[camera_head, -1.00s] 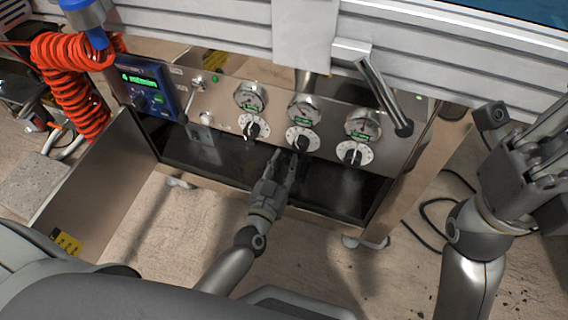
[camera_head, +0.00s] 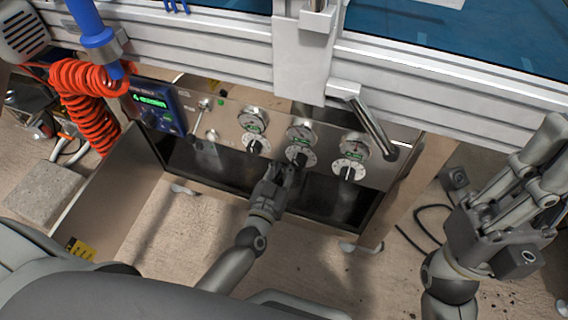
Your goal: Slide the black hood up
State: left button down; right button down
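I cannot make out a black hood in the head view. My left gripper (camera_head: 288,168) is in front of that space, just below the middle knob (camera_head: 298,155). Its fingers point at the panel, and their gap is too small to judge. My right gripper (camera_head: 556,146) is at the right edge, to the right of the panel, with its fingers spread, pointing up and right, and nothing seen between them.
A silver rail (camera_head: 430,73) runs across the top, with a blue surface (camera_head: 440,35) behind it. A lever handle (camera_head: 372,128) juts down in front of the panel's right side. A coiled orange hose (camera_head: 88,105) hangs at left.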

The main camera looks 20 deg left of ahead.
pick_arm(q)
jog(key=shift+r+p, duration=1.3)
jog(key=shift+r, duration=0.3)
jog(key=shift+w, duration=0.1)
jog(key=c, duration=1.3)
grip_release()
jog(key=s, duration=1.2)
jog(key=shift+s+a, duration=0.1)
jog(key=shift+a, duration=0.1)
